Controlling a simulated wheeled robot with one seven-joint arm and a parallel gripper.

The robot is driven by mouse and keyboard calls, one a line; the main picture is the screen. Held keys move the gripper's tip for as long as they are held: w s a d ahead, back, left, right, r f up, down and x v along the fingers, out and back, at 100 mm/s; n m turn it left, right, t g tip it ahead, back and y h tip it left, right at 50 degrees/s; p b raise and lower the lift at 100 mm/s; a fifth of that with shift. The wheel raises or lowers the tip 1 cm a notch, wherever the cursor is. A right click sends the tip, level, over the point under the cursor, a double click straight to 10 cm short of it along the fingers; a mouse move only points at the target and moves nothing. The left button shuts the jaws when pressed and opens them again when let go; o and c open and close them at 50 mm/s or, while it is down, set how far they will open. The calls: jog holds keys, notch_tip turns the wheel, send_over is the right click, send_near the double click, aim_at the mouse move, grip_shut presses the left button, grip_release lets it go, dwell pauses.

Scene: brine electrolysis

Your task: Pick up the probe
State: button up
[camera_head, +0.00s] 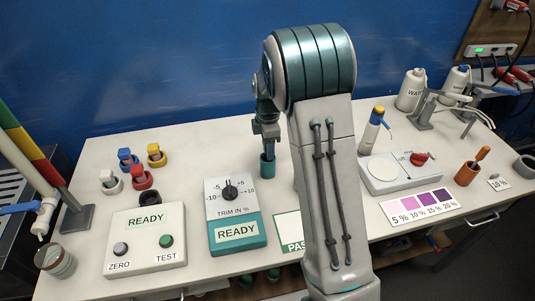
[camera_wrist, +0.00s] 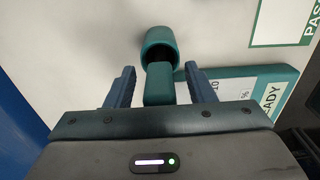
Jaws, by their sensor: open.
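A teal holder cup (camera_head: 267,168) stands on the table behind the trim box. In the wrist view the same round teal cup (camera_wrist: 160,46) has a teal block-like handle (camera_wrist: 159,84), which looks like the probe. My gripper (camera_wrist: 159,78) is open, with one blue finger on each side of the handle and visible gaps on both sides. In the head view my gripper (camera_head: 267,138) points down right above the cup. The lower part of the probe is hidden.
A teal TRIM IN % box (camera_head: 238,213) reading READY stands close to the cup. Left are a ZERO/TEST box (camera_head: 146,240) and several coloured plugs in holders. Right are a balance (camera_head: 395,174), an orange cup (camera_head: 467,173) and bottles. My arm hides part of the table.

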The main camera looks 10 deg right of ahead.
jog(key=c, duration=1.1)
jog(key=shift+o, duration=0.2)
jog(key=shift+r, duration=0.1)
